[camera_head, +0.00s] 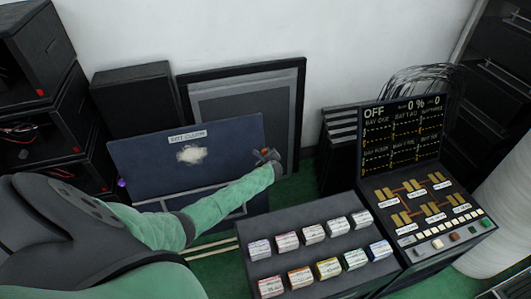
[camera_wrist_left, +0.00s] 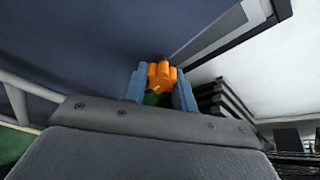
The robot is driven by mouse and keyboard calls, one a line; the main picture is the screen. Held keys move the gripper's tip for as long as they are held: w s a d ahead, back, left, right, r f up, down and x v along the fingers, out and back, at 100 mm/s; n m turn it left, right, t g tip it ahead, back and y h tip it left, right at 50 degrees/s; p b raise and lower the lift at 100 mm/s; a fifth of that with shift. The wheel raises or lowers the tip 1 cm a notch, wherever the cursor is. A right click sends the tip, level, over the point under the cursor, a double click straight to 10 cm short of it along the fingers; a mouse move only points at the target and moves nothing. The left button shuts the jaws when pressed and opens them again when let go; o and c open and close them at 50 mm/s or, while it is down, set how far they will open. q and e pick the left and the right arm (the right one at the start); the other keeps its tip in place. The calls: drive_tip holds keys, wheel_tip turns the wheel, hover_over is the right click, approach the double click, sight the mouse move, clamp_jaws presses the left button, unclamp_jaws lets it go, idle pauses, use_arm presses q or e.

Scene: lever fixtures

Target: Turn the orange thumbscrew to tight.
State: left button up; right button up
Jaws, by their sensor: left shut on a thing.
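The orange thumbscrew (camera_wrist_left: 161,74) sits on the dark blue panel (camera_wrist_left: 90,45). In the head view the thumbscrew (camera_head: 265,151) is a small orange spot near the right edge of the panel (camera_head: 230,140). My left gripper (camera_wrist_left: 160,88) is shut on it, with one blue-grey finger on each side. In the head view the left gripper (camera_head: 267,155) is at the end of my green arm and partly hides the thumbscrew. How far the screw is turned cannot be told. My right gripper is not in view.
A white label and pale patch (camera_head: 192,154) are on the panel's face. A rack of small labelled boxes (camera_head: 300,228) stands in front, right of my arm. A console (camera_head: 413,205) with a screen reading OFF stands farther right. Black crates (camera_head: 35,120) are at the left.

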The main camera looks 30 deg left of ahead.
use_arm(q)
drive_tip(key=shift+f, duration=0.1)
idle(0.3)
drive_tip(key=o, duration=1)
